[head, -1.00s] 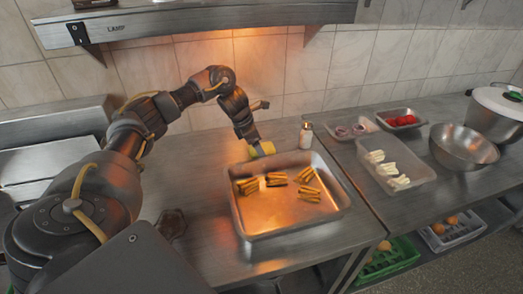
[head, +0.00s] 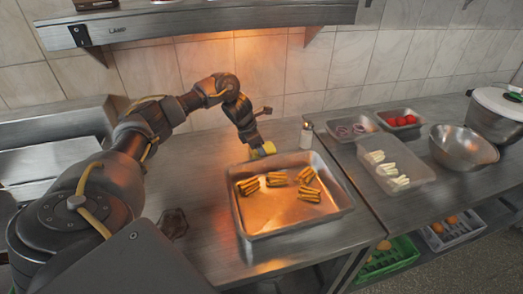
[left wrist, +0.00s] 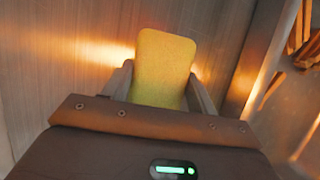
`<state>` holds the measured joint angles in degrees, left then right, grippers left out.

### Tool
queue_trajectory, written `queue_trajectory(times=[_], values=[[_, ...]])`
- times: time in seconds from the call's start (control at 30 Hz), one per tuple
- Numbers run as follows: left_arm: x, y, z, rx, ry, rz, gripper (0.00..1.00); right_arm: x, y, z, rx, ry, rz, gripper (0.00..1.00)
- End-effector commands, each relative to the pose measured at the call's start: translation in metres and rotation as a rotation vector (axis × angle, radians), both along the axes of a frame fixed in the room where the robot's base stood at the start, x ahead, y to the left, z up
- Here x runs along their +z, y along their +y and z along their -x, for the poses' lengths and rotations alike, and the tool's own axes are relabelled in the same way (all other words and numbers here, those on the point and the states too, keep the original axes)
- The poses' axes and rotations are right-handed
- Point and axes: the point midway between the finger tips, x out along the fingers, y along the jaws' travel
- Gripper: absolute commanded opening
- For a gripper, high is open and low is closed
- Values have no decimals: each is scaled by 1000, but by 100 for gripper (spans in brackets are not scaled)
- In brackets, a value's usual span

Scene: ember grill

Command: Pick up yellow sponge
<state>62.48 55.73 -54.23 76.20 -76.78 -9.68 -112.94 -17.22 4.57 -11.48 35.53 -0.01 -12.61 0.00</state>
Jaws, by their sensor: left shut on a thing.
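The yellow sponge (head: 268,149) is at the back edge of the metal tray, at the tip of my left gripper (head: 256,151). In the left wrist view the sponge (left wrist: 162,68) stands between the two fingers of my left gripper (left wrist: 160,88), which are shut on it from both sides. The fingers hide part of the sponge in the head view. I cannot tell whether the sponge touches the counter. My right gripper is not in view.
The metal tray (head: 290,222) holds several bundles of fries-like sticks. A salt shaker (head: 306,136) stands behind it. A lamp shelf (head: 200,18) hangs above.

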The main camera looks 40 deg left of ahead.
Motion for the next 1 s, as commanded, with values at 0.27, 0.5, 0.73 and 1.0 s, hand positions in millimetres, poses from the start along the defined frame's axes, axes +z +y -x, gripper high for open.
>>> queue_trajectory(times=[0.27, 0.5, 0.73, 1.0], values=[[30, 0, -1, -1, -7, -1, 37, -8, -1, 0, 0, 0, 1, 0], [80, 1, -1, 0, -6, -3, 37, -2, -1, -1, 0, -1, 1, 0], [99, 0, 0, -1, -2, -1, 37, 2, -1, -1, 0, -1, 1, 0], [100, 0, 0, 0, 0, 0, 37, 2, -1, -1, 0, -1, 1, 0]])
